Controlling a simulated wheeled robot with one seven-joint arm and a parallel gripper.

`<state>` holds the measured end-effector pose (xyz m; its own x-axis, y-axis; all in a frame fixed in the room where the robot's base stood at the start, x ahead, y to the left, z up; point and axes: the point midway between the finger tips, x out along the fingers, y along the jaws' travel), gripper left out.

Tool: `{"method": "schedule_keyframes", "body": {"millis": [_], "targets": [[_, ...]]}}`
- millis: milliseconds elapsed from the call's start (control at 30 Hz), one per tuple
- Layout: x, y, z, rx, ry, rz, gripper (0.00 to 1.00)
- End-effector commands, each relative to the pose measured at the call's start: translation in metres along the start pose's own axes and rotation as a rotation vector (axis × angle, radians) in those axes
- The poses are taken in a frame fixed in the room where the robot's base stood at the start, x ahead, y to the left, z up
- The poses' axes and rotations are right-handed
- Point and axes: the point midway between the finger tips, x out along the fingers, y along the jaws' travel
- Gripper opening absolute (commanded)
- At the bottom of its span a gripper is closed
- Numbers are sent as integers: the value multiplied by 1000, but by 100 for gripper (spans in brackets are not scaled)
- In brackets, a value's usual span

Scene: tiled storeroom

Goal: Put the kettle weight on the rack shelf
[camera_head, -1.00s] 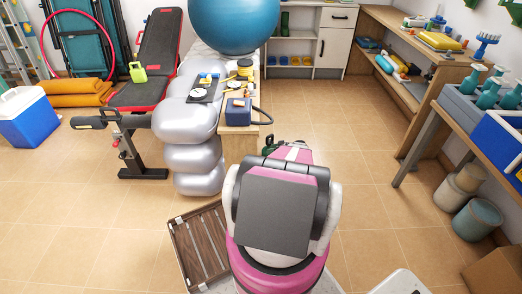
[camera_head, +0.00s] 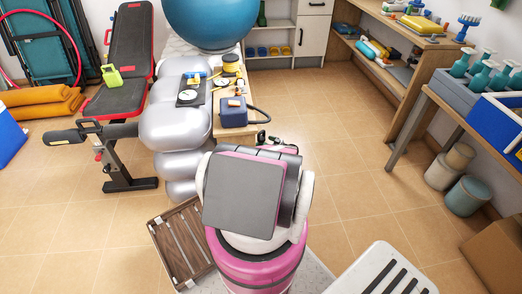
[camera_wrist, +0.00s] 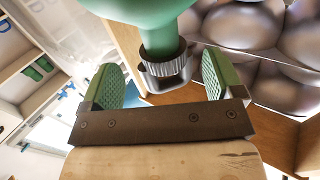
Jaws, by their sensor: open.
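A yellow-green kettle weight (camera_head: 112,77) stands on the black and red padded bench (camera_head: 106,97) at the left, well apart from my arm. A wooden shelf unit (camera_head: 437,73) stands along the right wall, with items on its top and lower shelf; I cannot tell if it is the rack. In the head view my gripper is mostly hidden behind my arm. In the wrist view my gripper (camera_wrist: 162,75) is open, its green pads wide apart. A green rounded thing (camera_wrist: 135,10) with a ridged metal collar shows above and between the pads; I cannot tell what it is.
A silver inflated stack (camera_head: 175,130) and a small table with a blue box (camera_head: 233,116) stand ahead of my arm. A wooden crate (camera_head: 183,243) and a white slotted stool (camera_head: 385,270) are low in front. Open tiled floor lies to the right.

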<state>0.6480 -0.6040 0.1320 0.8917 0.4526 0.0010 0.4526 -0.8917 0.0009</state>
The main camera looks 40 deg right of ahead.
Motion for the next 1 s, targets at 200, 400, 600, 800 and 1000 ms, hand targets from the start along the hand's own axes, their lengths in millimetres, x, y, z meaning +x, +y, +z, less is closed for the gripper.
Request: {"method": "schedule_keyframes", "body": {"millis": [200,400,600,800,1000], "targets": [[16,-1,-1,0,-1,-2,86],[45,-2,-2,0,-1,-2,86],[54,-2,-2,1,-1,0,86],[54,-2,-2,1,-1,0,60],[53,-2,-3,1,-1,0,0]]}}
